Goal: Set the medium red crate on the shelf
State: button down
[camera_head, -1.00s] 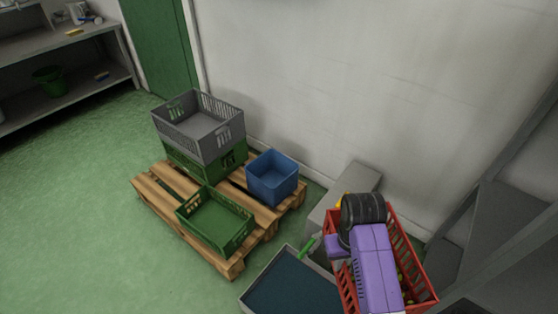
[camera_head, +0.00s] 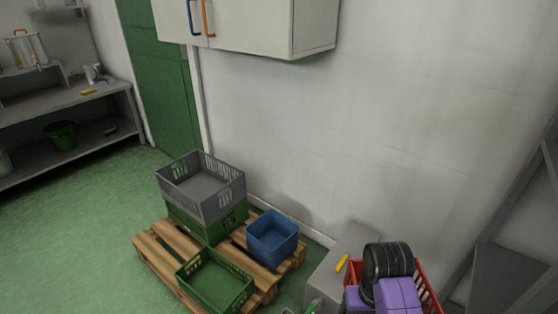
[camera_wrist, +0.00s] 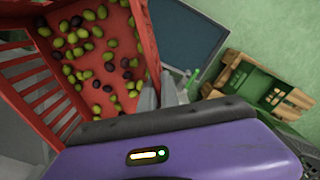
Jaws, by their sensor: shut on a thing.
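The red crate (camera_head: 428,290) is at the lower right of the head view, partly hidden behind my purple and black arm. In the wrist view the red crate (camera_wrist: 40,75) fills the upper left, with several green and dark olives (camera_wrist: 95,50) inside. My gripper (camera_wrist: 157,92) is shut on the red crate at its near wall; the fingertips are mostly hidden in both views. A grey metal shelf unit (camera_head: 505,275) stands at the right edge of the head view; I cannot tell whether it is the shelf meant.
A wooden pallet (camera_head: 160,250) holds a grey crate (camera_head: 205,190) on a green one, a blue bin (camera_head: 272,240) and a low green crate (camera_head: 215,280). A wall cabinet (camera_head: 250,25) hangs above. A grey workbench (camera_head: 70,100) stands far left. Green floor there is clear.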

jog(key=s+r+p, duration=0.1)
jog(key=r+p, duration=0.1)
jog(key=s+r+p, duration=0.3)
jog(key=r+p, duration=0.1)
jog(key=shift+s+r, duration=0.15)
jog(key=shift+r, duration=0.2)
jog(key=shift+s+r+p, duration=0.3)
jog(key=shift+s+p, duration=0.05)
jog(key=shift+p, duration=0.2)
jog(key=shift+f, duration=0.15)
